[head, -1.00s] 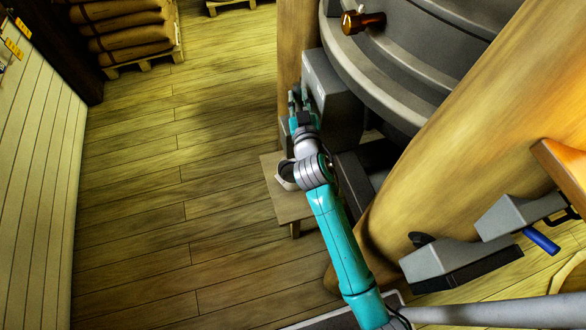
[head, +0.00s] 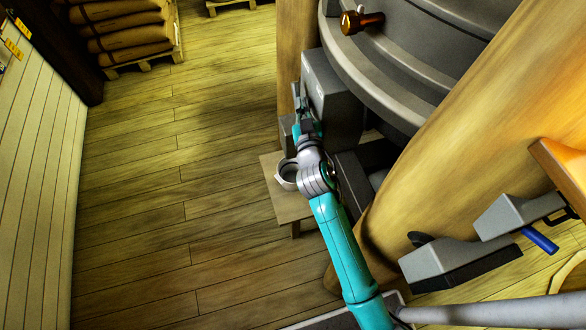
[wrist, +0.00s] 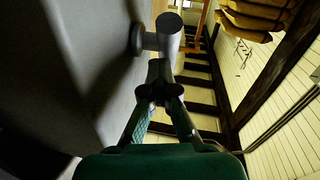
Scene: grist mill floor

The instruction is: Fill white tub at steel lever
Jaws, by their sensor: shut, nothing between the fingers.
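The white tub (head: 287,174) stands on a low wooden stool (head: 297,209), partly hidden by my wrist. The steel lever (wrist: 168,34) is a thick grey cylinder on a short stem from the side of a grey housing (wrist: 90,60). My gripper (wrist: 160,84) is shut and empty. In the wrist view its fingertips are just below the lever's end; whether they touch it I cannot tell. In the head view my gripper (head: 304,108) is beside the grey box (head: 332,98), above and beyond the tub.
A round grey mill casing (head: 400,60) with a copper-coloured knob (head: 361,21) is at the upper right. A thick wooden post (head: 460,140) and grey boxes with a blue handle (head: 540,239) stand right. Sacks (head: 120,28) lie on a pallet at the back left. The plank floor left is clear.

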